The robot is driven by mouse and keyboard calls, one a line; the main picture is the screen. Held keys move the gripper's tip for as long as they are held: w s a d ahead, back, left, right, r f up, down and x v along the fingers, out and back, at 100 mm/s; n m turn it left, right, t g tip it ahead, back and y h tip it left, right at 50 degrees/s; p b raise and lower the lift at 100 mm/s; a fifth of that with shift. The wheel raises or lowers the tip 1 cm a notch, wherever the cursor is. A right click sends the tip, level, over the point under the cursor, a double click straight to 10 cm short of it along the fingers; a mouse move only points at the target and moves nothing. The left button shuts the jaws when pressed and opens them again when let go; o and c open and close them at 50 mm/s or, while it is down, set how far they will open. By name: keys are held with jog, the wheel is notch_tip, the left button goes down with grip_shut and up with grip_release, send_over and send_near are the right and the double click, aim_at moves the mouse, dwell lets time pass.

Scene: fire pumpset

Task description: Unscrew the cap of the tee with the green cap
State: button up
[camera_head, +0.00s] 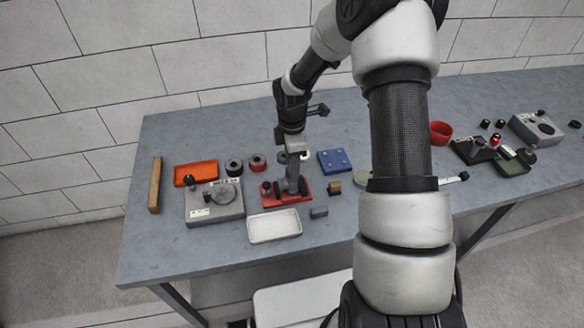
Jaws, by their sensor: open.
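My gripper (292,168) points down over a red base (288,196) near the middle of the bench. It is open. A grey upright part stands on the red base right at the gripper, and I cannot tell whether the fingers touch it. I cannot make out a green cap in this view; the tee may be hidden behind the gripper or too small to tell.
My arm hides the bench's right middle.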

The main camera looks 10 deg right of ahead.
jog(key=m+b, duration=0.1)
jog(key=m, duration=0.1)
jog(key=shift+f+m, duration=0.15)
jog(key=shift+m, duration=1.05)
jog(key=c, duration=1)
jog(key=n, duration=0.1)
jog(key=n+p, duration=0.1)
jog(key=n, duration=0.1)
jog(key=shift+r, duration=0.3)
jog(key=shift+f+n, duration=0.15)
jog(key=shift+n, duration=0.65)
